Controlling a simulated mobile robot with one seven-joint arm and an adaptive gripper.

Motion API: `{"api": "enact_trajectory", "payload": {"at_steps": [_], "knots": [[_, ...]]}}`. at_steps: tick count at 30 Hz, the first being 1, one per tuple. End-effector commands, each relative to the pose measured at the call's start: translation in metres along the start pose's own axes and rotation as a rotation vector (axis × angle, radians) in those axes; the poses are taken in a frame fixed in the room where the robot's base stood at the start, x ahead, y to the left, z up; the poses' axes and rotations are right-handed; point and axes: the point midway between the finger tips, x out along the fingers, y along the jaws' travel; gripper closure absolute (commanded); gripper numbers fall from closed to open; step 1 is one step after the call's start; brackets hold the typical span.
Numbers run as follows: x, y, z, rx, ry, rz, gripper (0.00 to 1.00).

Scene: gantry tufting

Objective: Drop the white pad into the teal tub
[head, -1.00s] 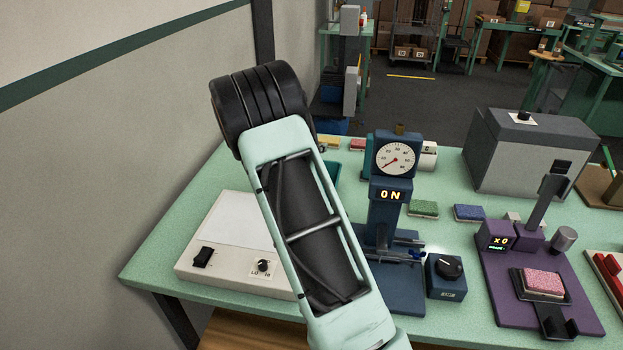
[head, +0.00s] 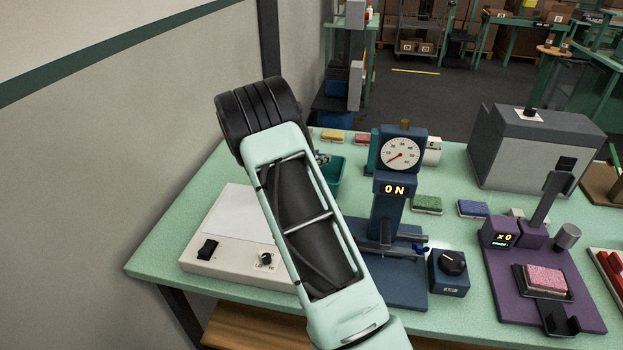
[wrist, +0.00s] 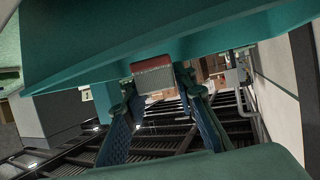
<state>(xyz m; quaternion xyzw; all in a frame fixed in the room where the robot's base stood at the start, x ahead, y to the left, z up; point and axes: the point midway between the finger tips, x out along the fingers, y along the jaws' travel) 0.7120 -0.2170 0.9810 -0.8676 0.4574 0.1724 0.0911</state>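The white pad (wrist: 153,80) shows in the wrist view as a small block with a speckled pale grey-white face and a red strip along its top. It sits between the two dark blue fingertips of my gripper (wrist: 158,88), which close on its sides. In the head view my gripper (head: 322,158) is mostly hidden behind my arm, at the teal tub. The teal tub (head: 337,174) stands on the bench behind my arm, with only its right part showing. The pad is hidden in the head view.
A blue gauge stand (head: 388,215) reading ON stands just right of my arm. A white box with a knob (head: 237,235) is at left. Yellow (head: 333,136) and red (head: 362,139) pads lie behind the tub. A purple device (head: 530,280) is at right.

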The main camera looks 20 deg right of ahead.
Motion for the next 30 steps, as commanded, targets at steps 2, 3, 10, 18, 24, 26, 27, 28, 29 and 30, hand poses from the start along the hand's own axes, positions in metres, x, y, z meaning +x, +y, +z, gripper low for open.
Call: {"api": "enact_trajectory", "payload": {"at_steps": [2,3,10,18,24,26,27,28,29,30], "knots": [[0.000,0.000,0.000,0.000,0.000,0.000,0.65],[0.000,0.000,0.000,0.000,0.000,0.000,0.60],[0.000,0.000,0.000,0.000,0.000,0.000,0.55],[-0.017,-0.001,0.000,0.000,-0.001,-0.002,0.55],[-0.059,-0.002,-0.001,-0.001,-0.001,-0.004,0.55],[-0.072,-0.002,0.000,-0.001,-0.001,-0.004,0.55],[-0.080,-0.002,-0.001,0.000,0.000,-0.003,0.55],[-0.086,-0.001,-0.001,0.000,0.000,-0.003,0.55],[-0.091,-0.001,0.000,-0.001,-0.001,-0.004,0.55],[-0.098,-0.001,-0.001,0.000,0.000,-0.003,0.55]]}}
